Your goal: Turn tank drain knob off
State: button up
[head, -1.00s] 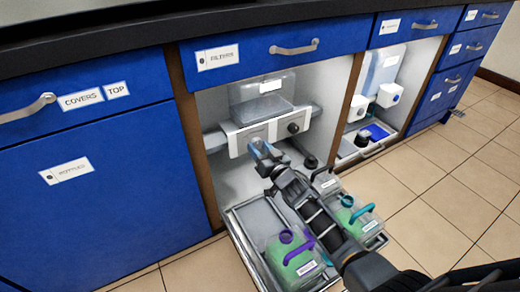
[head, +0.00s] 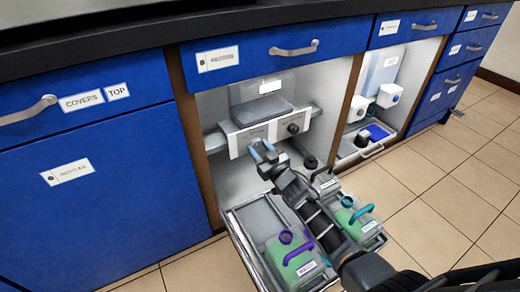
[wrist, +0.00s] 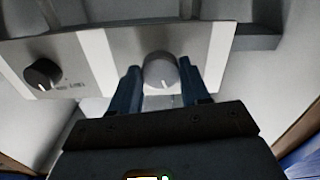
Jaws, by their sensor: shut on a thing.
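A grey knob (wrist: 160,72) with a white pointer mark sits on a pale panel in the wrist view. The mark points towards the bottom of that picture. My gripper (wrist: 158,84) has its two blue fingers on either side of this knob and is shut on it. In the head view my gripper (head: 263,149) reaches the left part of the panel (head: 236,142), and its fingers hide this knob. A second, dark knob (head: 293,127) is on the right of the panel. It also shows at the left in the wrist view (wrist: 43,75). The panel's lettering is too blurred to read.
A clear tank (head: 262,100) sits above the panel inside the open cabinet. A pulled-out tray (head: 243,247) below holds containers with purple (head: 299,252) and teal (head: 361,212) handles, under my arm. Cabinet walls stand close on both sides. Tiled floor is free at right.

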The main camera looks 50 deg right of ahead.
jog(key=n, duration=0.5)
jog(key=shift+n, duration=0.3)
dwell(0.4)
jog(key=o, duration=1.1)
jog(key=shift+c, duration=0.2)
jog(key=p+v, duration=0.3)
jog(key=v, duration=0.5)
